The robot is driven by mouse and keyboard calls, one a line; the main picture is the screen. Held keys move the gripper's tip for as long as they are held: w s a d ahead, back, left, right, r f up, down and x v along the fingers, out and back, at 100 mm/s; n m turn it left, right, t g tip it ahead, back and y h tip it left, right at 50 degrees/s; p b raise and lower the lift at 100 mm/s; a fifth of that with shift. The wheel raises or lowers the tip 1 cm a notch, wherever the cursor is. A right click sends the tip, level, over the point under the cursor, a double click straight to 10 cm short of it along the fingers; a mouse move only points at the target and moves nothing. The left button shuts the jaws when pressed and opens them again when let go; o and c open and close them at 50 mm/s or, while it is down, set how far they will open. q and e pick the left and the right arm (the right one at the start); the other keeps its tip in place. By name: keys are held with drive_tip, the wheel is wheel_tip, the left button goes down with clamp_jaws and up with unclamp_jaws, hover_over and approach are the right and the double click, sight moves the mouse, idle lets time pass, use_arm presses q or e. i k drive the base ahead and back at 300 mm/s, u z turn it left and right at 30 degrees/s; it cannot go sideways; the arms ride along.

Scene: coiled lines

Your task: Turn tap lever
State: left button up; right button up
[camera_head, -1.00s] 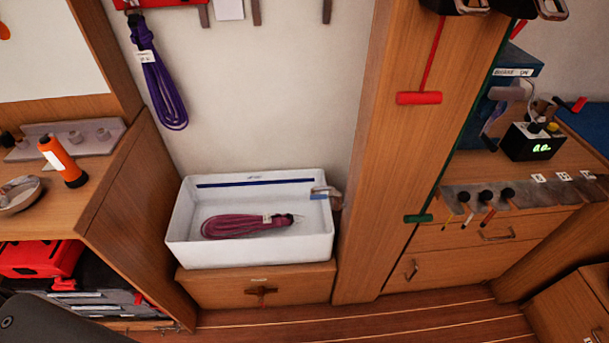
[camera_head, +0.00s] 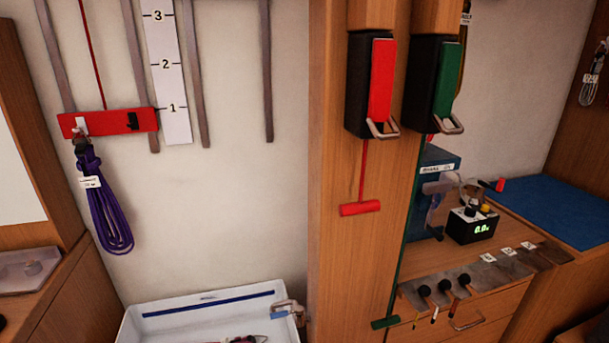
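A small grey metal tap (camera_head: 289,308) is fixed at the right rim of the white basin (camera_head: 205,302), against the wooden post. A small blue part (camera_head: 279,314), which looks like its lever, shows at the tap's left side. Its exact angle is too small to tell. The basin is cut off by the bottom edge of the picture, and only the top of a pinkish coiled line (camera_head: 245,340) shows in it. Neither of my grippers is in view.
A wooden post (camera_head: 350,260) stands right of the basin, with red (camera_head: 381,80) and green (camera_head: 447,85) handled units and hanging pulls. A purple coiled line (camera_head: 107,205) hangs from a red bar (camera_head: 108,123). A black meter (camera_head: 472,226) stands on the right counter.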

sight(299, 308)
drive_tip(key=u, duration=1)
drive_tip(key=k, duration=0.75)
drive_tip(key=z, duration=1)
